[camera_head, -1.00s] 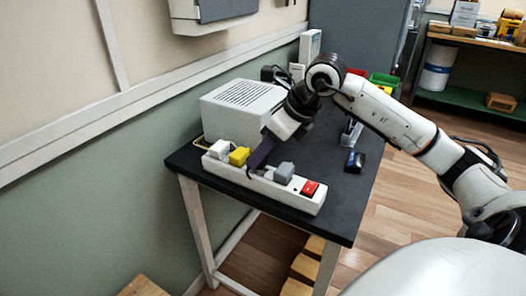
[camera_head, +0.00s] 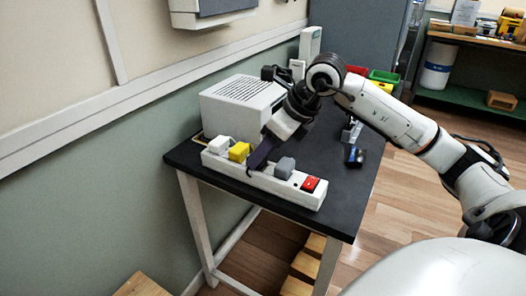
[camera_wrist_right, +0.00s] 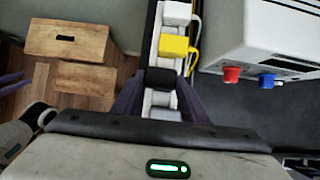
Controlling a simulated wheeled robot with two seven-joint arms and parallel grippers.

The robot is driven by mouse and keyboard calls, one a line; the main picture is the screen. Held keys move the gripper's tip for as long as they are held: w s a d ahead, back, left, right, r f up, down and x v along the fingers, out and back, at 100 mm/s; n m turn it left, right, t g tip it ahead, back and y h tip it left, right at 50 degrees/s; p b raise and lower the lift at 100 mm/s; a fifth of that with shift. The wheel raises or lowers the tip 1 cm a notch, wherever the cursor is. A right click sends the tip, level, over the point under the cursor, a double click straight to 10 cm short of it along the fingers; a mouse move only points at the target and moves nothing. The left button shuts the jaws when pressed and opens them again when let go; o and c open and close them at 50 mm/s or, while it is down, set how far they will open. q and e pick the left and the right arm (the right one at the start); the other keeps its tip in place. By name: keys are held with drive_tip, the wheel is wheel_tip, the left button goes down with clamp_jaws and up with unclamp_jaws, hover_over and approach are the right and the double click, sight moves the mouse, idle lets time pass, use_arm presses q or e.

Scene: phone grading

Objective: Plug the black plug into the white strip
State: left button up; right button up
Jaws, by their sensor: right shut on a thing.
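The white strip (camera_head: 288,192) lies along the front edge of the dark table, with white, yellow and grey plugs and a red switch on it. My right gripper (camera_head: 258,160) reaches down to the strip between the yellow plug (camera_head: 239,151) and the grey plug (camera_head: 284,167). In the right wrist view it is shut on the black plug (camera_wrist_right: 160,78), which sits over the strip beside the yellow plug. The fingers hide the black plug in the head view. I cannot tell whether it is fully seated.
A white vented box (camera_head: 238,105) stands close behind the strip; its red and blue knobs show in the right wrist view. A small dark object (camera_head: 354,157) lies on the right of the table (camera_head: 325,165). Red and green bins stand at the back. A wall is at the left.

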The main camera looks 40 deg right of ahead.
drive_tip(key=shift+f+b, duration=0.6)
drive_tip(key=shift+f, duration=0.1)
drive_tip(key=o, duration=1.4)
drive_tip(key=b+v, duration=0.1)
drive_tip(key=v, duration=0.9)
drive_tip(key=shift+r, duration=0.25)
drive_tip(key=shift+s, duration=0.1)
